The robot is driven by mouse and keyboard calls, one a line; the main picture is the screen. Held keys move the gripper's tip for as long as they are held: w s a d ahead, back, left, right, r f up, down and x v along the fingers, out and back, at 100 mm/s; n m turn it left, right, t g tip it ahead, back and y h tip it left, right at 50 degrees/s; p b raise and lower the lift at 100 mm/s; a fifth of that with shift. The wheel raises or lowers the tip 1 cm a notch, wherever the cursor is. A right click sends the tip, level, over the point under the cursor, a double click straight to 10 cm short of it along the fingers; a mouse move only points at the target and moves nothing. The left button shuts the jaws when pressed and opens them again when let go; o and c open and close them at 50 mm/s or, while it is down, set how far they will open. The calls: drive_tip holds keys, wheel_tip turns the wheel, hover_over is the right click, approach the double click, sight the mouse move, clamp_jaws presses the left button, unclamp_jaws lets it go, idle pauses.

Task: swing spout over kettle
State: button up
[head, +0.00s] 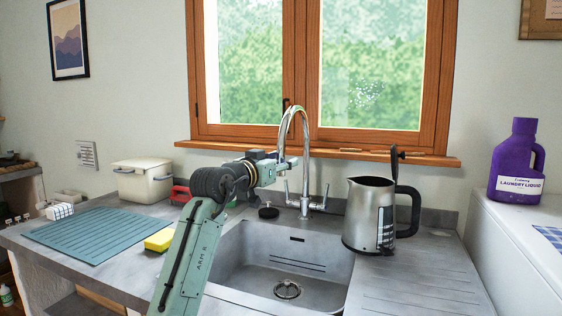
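The chrome gooseneck spout (306,140) rises from the tap behind the sink and arches left, its free end hanging at the left. The steel kettle (362,212), with a black handle on its right, stands upright at the sink's right edge. A black part sticks up above its rim, which looks like a raised lid. The spout's free end is left of the kettle and apart from it. My gripper (276,168) is at the lower end of the spout. It is small here, and I cannot tell whether its fingers touch or close on the spout.
The sink basin (238,262) is empty, with a black stopper (268,210) on its back ledge. A yellow sponge (159,240), teal mat (95,235) and cream container (142,182) are at left. A purple laundry bottle (512,165) stands at right. The grooved drainboard (415,290) is clear.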

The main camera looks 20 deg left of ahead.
drive_tip(key=shift+c, duration=0.4)
clamp_jaws()
idle(0.4)
